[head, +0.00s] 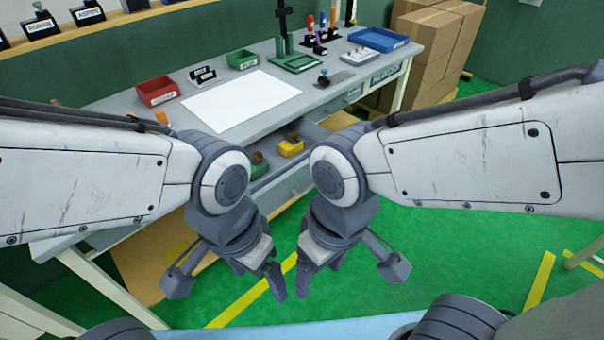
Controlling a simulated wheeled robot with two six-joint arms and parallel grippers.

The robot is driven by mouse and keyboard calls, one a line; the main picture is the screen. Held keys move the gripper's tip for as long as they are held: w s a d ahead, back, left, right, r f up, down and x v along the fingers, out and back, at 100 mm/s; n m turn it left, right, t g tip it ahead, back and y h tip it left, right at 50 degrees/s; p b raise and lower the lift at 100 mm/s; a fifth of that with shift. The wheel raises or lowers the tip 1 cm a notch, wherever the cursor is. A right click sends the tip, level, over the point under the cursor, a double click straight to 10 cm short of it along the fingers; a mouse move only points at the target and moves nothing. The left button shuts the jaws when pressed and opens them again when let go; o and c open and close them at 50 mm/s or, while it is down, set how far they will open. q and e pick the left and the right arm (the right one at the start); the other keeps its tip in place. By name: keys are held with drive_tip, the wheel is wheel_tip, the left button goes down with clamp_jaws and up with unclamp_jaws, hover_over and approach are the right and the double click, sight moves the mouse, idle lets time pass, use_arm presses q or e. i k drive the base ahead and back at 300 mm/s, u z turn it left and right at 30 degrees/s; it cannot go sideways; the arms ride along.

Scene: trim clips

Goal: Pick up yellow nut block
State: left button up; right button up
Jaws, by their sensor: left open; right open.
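The yellow nut block (291,146) sits inside the open drawer (316,132) under the workbench, with a dark piece on its top. A green block (259,164) with a brownish piece on top is in the same drawer, nearer and to the left, partly hidden by my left arm. My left gripper (262,274) is open and empty, pointing down in front of the bench, well short of the drawer. My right gripper (317,270) is open and empty beside it, also apart from the drawer. My arms cover part of the drawer's near side.
On the benchtop are a white sheet (241,100), a red bin (157,91), a green bin (242,60), a blue tray (378,39) and several upright tools. Cardboard boxes (441,55) stand at the back right. The green floor to the right is mostly clear.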

sight(285, 148)
drive_tip(key=u, duration=0.15)
drive_tip(key=i, duration=1.05)
drive_tip(key=u, duration=0.5)
